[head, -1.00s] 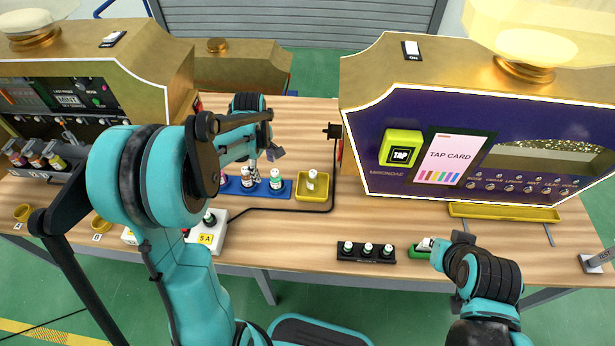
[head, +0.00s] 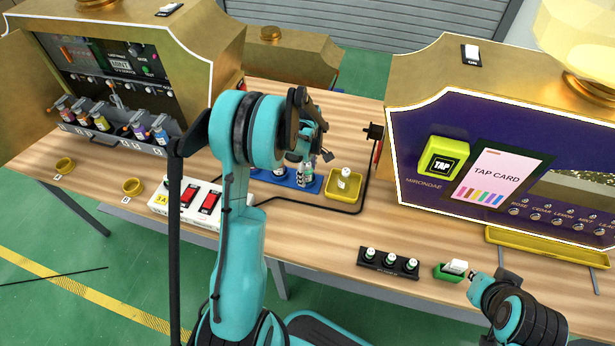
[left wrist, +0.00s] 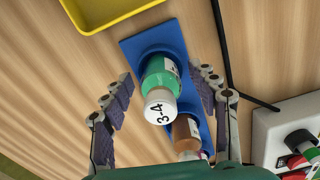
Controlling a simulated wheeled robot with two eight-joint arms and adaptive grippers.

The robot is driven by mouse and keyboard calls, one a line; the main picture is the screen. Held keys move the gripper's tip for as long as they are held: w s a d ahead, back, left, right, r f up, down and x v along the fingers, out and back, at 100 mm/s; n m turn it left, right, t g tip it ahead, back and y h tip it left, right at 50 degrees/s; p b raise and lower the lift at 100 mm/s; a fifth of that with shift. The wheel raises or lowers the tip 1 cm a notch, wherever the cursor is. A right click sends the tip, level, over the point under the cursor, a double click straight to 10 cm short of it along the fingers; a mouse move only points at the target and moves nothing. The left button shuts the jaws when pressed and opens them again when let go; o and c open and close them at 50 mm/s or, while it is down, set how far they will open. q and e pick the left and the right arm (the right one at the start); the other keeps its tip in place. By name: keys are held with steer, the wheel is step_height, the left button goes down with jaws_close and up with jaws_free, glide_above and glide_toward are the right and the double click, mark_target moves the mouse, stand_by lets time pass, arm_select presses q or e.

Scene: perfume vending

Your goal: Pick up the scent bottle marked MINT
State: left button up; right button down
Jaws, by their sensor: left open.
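My left gripper (head: 316,152) is open over the right end of a blue holder (head: 314,187). In the left wrist view its two fingers (left wrist: 165,112) stand apart on either side of a green bottle (left wrist: 160,90) with a white cap reading "3-4". A brown bottle (left wrist: 186,132) and a partly hidden purple one stand beside it in the blue holder. The label on the green bottle is turned and I cannot read a name on it. The word MINT shows on a display (head: 122,63) of the left machine. My right gripper (head: 474,282) is near a small green tray (head: 447,275); its jaws are unclear.
A yellow tray (head: 357,197) with one bottle (head: 344,178) stands right of the holder. A black rack (head: 372,264) holds small bottles near the front edge. A white switch box (head: 165,203) is at left. A black cable (left wrist: 245,97) runs close to the holder.

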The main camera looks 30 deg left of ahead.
arm_select(q)
steer(key=shift+r, duration=0.1)
steer(key=c, duration=1.3)
